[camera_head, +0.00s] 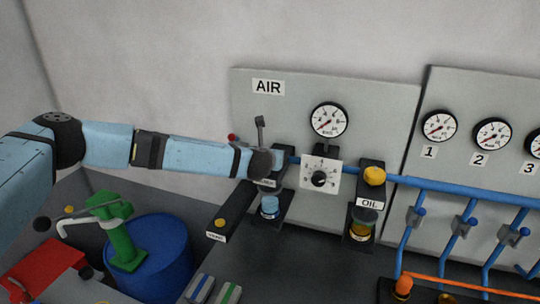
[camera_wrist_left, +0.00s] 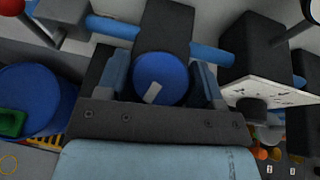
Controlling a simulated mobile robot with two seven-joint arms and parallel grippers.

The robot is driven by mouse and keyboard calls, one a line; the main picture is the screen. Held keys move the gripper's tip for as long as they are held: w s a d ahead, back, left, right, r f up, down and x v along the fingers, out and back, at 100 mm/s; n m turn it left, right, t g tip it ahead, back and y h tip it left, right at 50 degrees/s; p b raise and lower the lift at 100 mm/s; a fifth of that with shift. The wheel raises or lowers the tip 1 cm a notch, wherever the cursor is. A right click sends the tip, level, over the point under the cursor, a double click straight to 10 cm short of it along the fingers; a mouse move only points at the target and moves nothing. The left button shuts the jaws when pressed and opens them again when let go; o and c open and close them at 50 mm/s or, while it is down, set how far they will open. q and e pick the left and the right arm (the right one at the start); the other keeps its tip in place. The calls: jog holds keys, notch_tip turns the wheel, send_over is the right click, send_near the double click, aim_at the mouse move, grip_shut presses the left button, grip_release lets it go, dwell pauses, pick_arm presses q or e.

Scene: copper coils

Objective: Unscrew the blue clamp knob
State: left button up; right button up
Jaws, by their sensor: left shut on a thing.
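The blue clamp knob (camera_wrist_left: 160,80) is round, with a pale rectangular mark on its face, and shows in the left wrist view in front of a dark block. My left gripper (camera_wrist_left: 160,92) has one finger on each side of it and is shut on it. In the head view my left gripper (camera_head: 266,164) reaches from the left to the dark unit under the AIR label; the knob is hidden behind it there. My right gripper is not in view.
A white dial plate (camera_head: 320,178) stands just right of my gripper, and a blue pipe (camera_head: 460,190) runs on rightward. A light-blue bowl (camera_head: 269,206) hangs below. A dark labelled block (camera_head: 228,212) juts out at lower left, near a blue drum (camera_head: 160,262).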

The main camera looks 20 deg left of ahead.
pick_arm(q)
jog(key=n+g+y, duration=0.1)
jog(key=n+y, duration=0.2)
jog(key=n+g+y, duration=0.1)
jog(key=n+y, duration=0.2)
jog(key=shift+d+f+g+y, duration=0.1)
jog(key=shift+g+y, duration=0.2)
jog(key=shift+y, duration=0.1)
jog(key=n+g+y, duration=0.4)
jog(key=n+g, duration=0.1)
jog(key=n, duration=0.1)
jog(key=shift+y, duration=0.3)
jog(key=shift+n+g, duration=0.3)
jog(key=shift+g, duration=0.1)
jog(key=o, duration=0.9)
